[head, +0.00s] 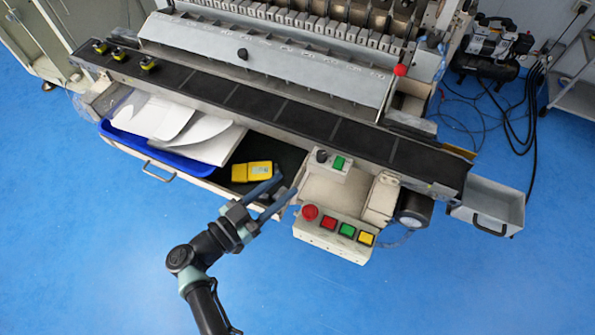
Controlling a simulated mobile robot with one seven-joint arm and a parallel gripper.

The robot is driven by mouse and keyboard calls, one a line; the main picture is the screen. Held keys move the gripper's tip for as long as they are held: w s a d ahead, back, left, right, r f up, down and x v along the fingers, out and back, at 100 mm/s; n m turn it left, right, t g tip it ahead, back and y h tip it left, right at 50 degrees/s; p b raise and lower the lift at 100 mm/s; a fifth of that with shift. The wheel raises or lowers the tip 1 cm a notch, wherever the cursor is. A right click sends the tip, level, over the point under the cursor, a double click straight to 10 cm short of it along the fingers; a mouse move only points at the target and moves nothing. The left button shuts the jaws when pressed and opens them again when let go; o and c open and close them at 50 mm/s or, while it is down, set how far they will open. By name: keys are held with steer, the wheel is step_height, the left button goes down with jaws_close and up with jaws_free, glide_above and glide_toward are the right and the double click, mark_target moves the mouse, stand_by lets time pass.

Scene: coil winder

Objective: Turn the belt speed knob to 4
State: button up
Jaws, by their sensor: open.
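A small black knob (321,156) sits on a light control box beside the belt, left of a green button (339,163). It looks like the belt speed knob, but its pointer and any scale are too small to read. My gripper (287,185) reaches up and right from below, its two blue-grey fingers spread apart with nothing visible between them. The fingertips are left of and below the knob, apart from it in the picture. The black conveyor belt (235,98) runs diagonally behind the box.
A lower panel carries a red mushroom button (310,212) and several coloured square buttons, right of my gripper. A yellow device (252,172) lies in the open drawer by my fingers, near a blue tray (118,138) of white sheets. Blue floor is open in front.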

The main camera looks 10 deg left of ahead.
steer(key=shift+v, duration=1.25)
